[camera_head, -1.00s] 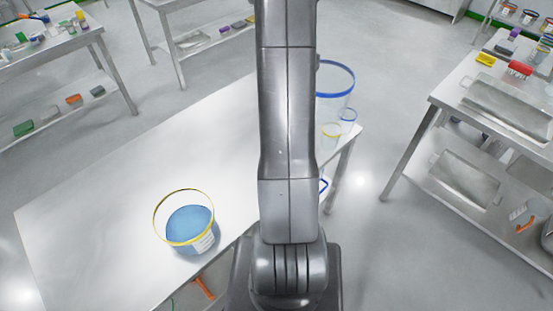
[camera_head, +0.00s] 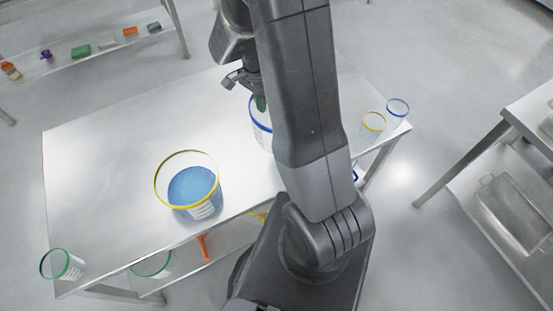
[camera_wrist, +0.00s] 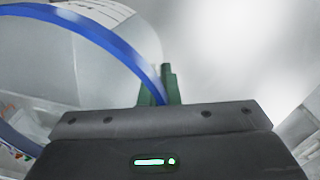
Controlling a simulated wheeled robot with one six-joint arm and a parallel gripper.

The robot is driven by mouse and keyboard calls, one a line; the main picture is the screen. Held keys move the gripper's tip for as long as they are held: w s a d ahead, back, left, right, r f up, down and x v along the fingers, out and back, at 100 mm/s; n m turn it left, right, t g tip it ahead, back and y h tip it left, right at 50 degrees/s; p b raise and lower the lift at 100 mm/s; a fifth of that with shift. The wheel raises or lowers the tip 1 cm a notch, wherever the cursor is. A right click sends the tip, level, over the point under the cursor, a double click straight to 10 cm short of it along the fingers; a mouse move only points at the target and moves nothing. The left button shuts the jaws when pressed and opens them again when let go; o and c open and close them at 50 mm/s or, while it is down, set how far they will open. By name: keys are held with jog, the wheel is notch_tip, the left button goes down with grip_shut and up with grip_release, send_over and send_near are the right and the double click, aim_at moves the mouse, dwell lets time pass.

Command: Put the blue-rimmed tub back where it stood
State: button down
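The large clear blue-rimmed tub (camera_head: 258,132) is partly hidden behind my arm in the head view, over the middle of the steel table (camera_head: 110,150). In the wrist view its blue rim (camera_wrist: 105,38) curves across the left and runs to my gripper's green fingers (camera_wrist: 163,84). The fingers are close together with the rim between them. In the head view my gripper (camera_head: 260,103) is at the tub's far upper rim. I cannot tell whether the tub's base touches the table. A label shows on its wall in the wrist view.
A yellow-rimmed tub with blue contents (camera_head: 190,187) stands left of the held tub. A small yellow-rimmed cup (camera_head: 373,123) and a small blue-rimmed cup (camera_head: 397,109) stand at the table's right end. A green-rimmed cup (camera_head: 62,264) is at the near left corner. The table's left part is clear.

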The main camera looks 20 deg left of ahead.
jog(key=shift+s+a+f, duration=0.15)
jog(key=shift+s+f, duration=0.1)
jog(key=shift+s, duration=0.25)
jog(key=shift+s+a+f, duration=0.15)
jog(key=shift+s+f, duration=0.05)
jog(key=shift+s, duration=0.3)
jog(key=shift+f+p, duration=0.6)
jog(key=shift+f, duration=4.25)
jog(key=shift+f, duration=0.1)
jog(key=shift+f, duration=0.15)
jog(key=c, duration=1.7)
grip_release()
jog(key=r, duration=0.4)
jog(key=r+b, duration=0.1)
jog(key=r, duration=0.7)
jog(key=shift+a+r+b, duration=0.25)
jog(key=shift+a+b, duration=0.05)
jog(key=shift+w, duration=0.1)
